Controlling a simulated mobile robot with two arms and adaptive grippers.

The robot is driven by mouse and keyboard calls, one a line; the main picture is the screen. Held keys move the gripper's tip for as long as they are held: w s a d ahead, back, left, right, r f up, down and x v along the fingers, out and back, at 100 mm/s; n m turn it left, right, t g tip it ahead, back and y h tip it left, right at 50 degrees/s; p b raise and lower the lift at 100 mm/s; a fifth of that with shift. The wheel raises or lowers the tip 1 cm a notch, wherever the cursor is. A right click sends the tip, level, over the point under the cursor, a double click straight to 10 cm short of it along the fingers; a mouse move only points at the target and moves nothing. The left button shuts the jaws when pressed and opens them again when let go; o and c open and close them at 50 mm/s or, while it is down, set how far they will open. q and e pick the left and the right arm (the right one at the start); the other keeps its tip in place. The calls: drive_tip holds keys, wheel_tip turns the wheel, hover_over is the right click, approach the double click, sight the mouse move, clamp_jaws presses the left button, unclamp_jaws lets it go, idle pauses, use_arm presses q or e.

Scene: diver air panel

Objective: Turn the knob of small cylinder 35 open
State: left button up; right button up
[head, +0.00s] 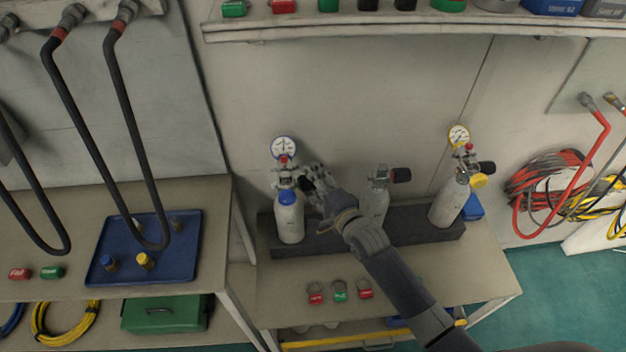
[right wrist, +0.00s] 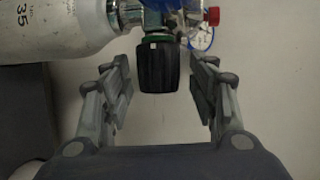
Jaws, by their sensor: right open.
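Small cylinder 35 (head: 290,222) is a white bottle standing upright at the left end of the dark rack, with a blue-rimmed gauge (head: 284,147) above its valve. In the right wrist view its white body (right wrist: 55,28), marked 35, lies across the upper left. Its black ribbed knob (right wrist: 157,66) points down the picture towards my palm. My right gripper (head: 312,181) is at the right side of the valve. It is open, with one finger on each side of the knob and visible gaps between. In the head view the gripper mostly hides the knob. My left gripper is not in view.
A middle cylinder (head: 376,206) stands right of my gripper, partly behind my arm. A right cylinder (head: 449,202) carries a yellow-rimmed gauge (head: 458,135). Several ring tags lie on the bench front, including a green one (head: 340,296). A shelf (head: 400,27) runs above.

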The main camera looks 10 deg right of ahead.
drive_tip(key=shift+w+a+f, duration=0.1)
drive_tip(key=shift+w, duration=0.1)
drive_tip(key=shift+c, duration=0.6)
drive_tip(key=c, duration=1)
drive_tip(key=shift+o, duration=0.2)
drive_tip(key=shift+f+b, duration=0.2)
drive_tip(key=shift+b, duration=0.5)
drive_tip(key=n+t+y+b, duration=0.1)
drive_tip(key=t+b, duration=0.1)
drive_tip(key=b, duration=0.5)
drive_tip(key=n+t+y+b, duration=0.1)
drive_tip(key=t+b, duration=0.2)
drive_tip(key=b, duration=0.3)
drive_tip(key=shift+f+y+b, duration=0.1)
drive_tip(key=shift+y+b, duration=0.2)
drive_tip(key=shift+b, duration=0.05)
drive_tip(key=shift+r+n+t+y+b, duration=0.3)
drive_tip(key=shift+n+b, duration=0.2)
drive_tip(key=shift+b, duration=0.5)
